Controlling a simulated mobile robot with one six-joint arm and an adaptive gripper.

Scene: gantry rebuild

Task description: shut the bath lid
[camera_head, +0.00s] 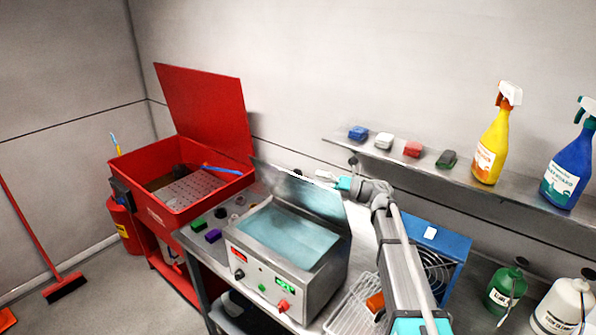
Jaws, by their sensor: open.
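The bath is a steel box (262,276) with pale blue liquid (290,237) in its open basin and a front panel of knobs and green digits. Its steel lid (296,192) stands raised, near upright, along the back edge. My gripper (328,175) is open at the upper right edge of the lid, reaching in from the right. The lid's edge hides part of it, and I cannot tell whether it touches the lid. Nothing shows held in it.
A red parts washer (150,217) with its own raised red lid (205,108) stands to the left. A wall shelf (400,160) with several small blocks and two spray bottles is behind. A blue fan unit (450,247) and wire basket (347,312) lie right, near my arm.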

